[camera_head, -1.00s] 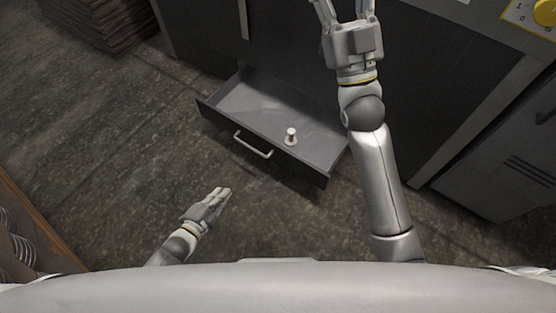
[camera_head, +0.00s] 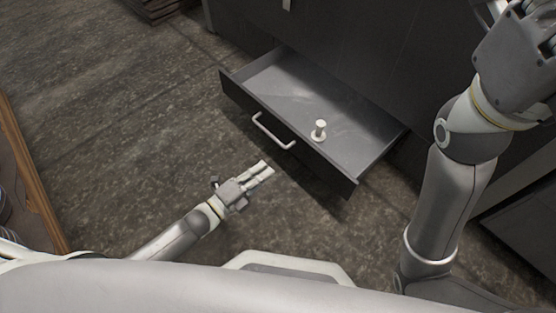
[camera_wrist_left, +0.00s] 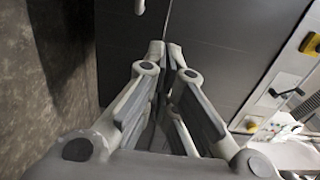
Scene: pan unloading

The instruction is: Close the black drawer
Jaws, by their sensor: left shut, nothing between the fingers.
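The black drawer (camera_head: 318,158) is pulled out of the dark cabinet near the floor. Its white bar handle (camera_head: 270,134) is on the front panel. A small white knob-like object (camera_head: 320,130) stands inside it on the grey bottom. My left gripper (camera_head: 266,170) is shut and empty, in front of the drawer and apart from it, below the handle in the picture. The left wrist view shows its fingers (camera_wrist_left: 170,52) together, with dark panels beyond. My right arm reaches up at the right side; its gripper (camera_head: 518,58) is cut off at the frame's edge, so its fingertips are hidden.
The dark cabinet front (camera_head: 350,50) rises behind the drawer. A wooden-edged item (camera_head: 35,180) stands at the left, and a brown stack (camera_head: 152,8) is at the upper left. The floor (camera_head: 130,110) left of the drawer is clear.

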